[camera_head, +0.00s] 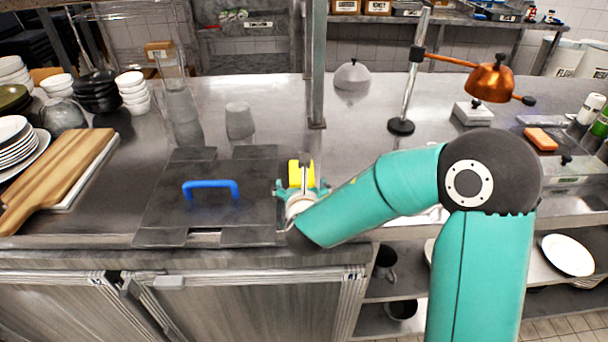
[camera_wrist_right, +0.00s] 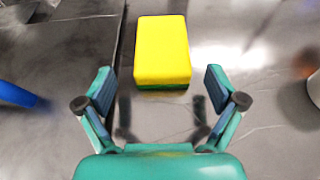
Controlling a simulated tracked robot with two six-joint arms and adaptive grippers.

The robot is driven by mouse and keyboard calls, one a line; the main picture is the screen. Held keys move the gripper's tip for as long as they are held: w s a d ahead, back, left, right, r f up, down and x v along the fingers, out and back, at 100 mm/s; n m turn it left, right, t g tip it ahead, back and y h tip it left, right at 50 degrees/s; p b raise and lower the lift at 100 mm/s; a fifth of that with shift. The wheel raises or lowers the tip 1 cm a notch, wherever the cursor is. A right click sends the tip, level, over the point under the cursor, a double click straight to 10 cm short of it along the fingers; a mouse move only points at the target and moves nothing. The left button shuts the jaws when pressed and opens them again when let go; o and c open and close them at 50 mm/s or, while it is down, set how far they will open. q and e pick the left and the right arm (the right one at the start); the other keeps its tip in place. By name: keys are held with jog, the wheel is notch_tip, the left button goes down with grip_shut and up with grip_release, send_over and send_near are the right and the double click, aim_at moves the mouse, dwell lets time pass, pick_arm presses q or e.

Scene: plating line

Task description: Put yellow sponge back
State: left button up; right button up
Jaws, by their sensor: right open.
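A yellow sponge (camera_wrist_right: 162,48) with a green underside lies flat on the steel counter in the right wrist view. In the head view the sponge (camera_head: 294,174) shows partly behind my right gripper (camera_head: 303,186), just right of the dark board with the blue handle. My right gripper also shows in the right wrist view (camera_wrist_right: 160,95), with its fingers spread apart and nothing between them. The sponge lies a little ahead of the fingertips and they do not touch it. My left gripper is not in view.
The dark board (camera_head: 160,213) with its blue handle (camera_head: 210,184) lies just left of the sponge. A metal post (camera_head: 316,100) stands behind it. An orange block (camera_head: 541,139) lies at the far right. A wooden cutting board (camera_head: 62,172) and stacked dishes are at the left.

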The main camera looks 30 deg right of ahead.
jog(key=x, duration=0.1)
jog(key=p+x, duration=0.1)
jog(key=x, duration=0.3)
jog(key=shift+d+r, duration=0.25)
jog(key=shift+r, duration=0.1)
jog(key=shift+c, duration=0.2)
jog(key=c, duration=1.1)
jog(key=shift+o, duration=0.2)
jog(key=shift+r, duration=0.1)
